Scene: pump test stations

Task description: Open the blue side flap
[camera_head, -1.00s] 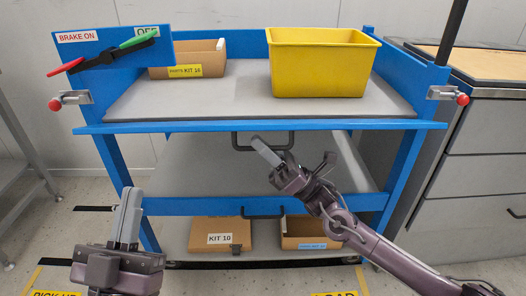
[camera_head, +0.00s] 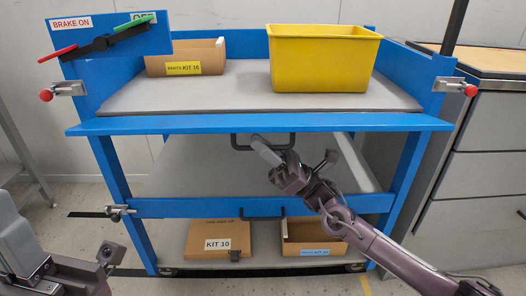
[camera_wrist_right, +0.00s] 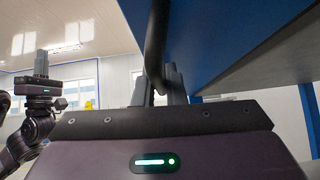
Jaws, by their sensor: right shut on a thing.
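The blue cart's long blue front panel (camera_head: 330,123) runs along the near edge of its grey top. I cannot tell whether this panel is the flap. A dark U-shaped handle (camera_head: 238,147) hangs below it; in the right wrist view the dark handle (camera_wrist_right: 156,45) runs down beside a blue surface (camera_wrist_right: 190,30). My right gripper (camera_head: 262,150) is at this handle, and in the wrist view its fingers (camera_wrist_right: 161,90) are shut on it. My left gripper (camera_head: 22,240) is at the lower left, away from the cart; its jaw gap is not clear.
Red-knobbed latches stand at the left (camera_head: 62,89) and right (camera_head: 455,86) ends of the cart. A yellow bin (camera_head: 322,62) and a cardboard box (camera_head: 205,64) stand on top. A lower blue bar (camera_head: 190,208) crosses above kit boxes (camera_head: 219,243). Grey drawers (camera_head: 490,135) stand close on the right.

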